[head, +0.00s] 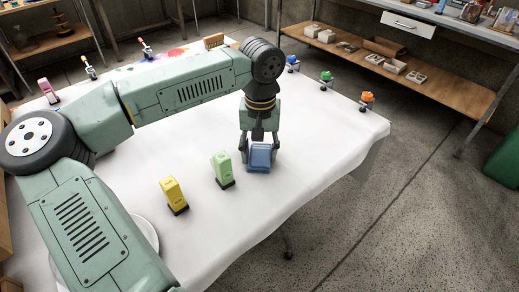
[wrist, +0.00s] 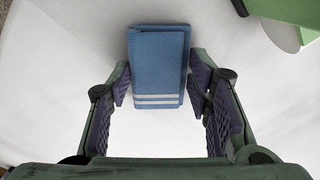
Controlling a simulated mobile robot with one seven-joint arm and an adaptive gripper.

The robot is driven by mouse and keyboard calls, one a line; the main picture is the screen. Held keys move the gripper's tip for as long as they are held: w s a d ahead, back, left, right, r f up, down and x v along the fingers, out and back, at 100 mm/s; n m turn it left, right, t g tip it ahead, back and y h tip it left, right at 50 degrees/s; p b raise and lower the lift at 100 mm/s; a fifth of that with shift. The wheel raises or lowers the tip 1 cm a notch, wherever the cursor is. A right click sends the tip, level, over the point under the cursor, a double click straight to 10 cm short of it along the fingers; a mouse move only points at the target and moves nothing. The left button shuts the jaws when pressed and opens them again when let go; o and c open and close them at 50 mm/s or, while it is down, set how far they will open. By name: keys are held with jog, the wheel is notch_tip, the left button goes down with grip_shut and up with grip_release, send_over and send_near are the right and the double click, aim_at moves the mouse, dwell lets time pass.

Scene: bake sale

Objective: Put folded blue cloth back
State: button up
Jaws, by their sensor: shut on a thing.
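The folded blue cloth (head: 260,157) is at the white-covered table's right part in the head view. In the wrist view the cloth (wrist: 158,65) is a blue rectangle with pale stripes near one end. My gripper (head: 262,150) is shut on the cloth, and its purple-padded fingers (wrist: 158,90) are on either side of the cloth in the wrist view. I cannot tell whether the cloth touches the table.
A green block (head: 222,169) stands close to the left of the cloth, with a yellow block (head: 174,194) further left. Blue (head: 292,63), green (head: 326,78) and orange (head: 366,100) topped items stand along the table's far right edge. The white tablecloth (head: 250,215) is bare in front.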

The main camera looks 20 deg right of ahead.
aim_at(260, 154)
jog(key=o, duration=1.1)
notch_tip(260, 154, up, 12)
jog(key=shift+r, duration=0.2)
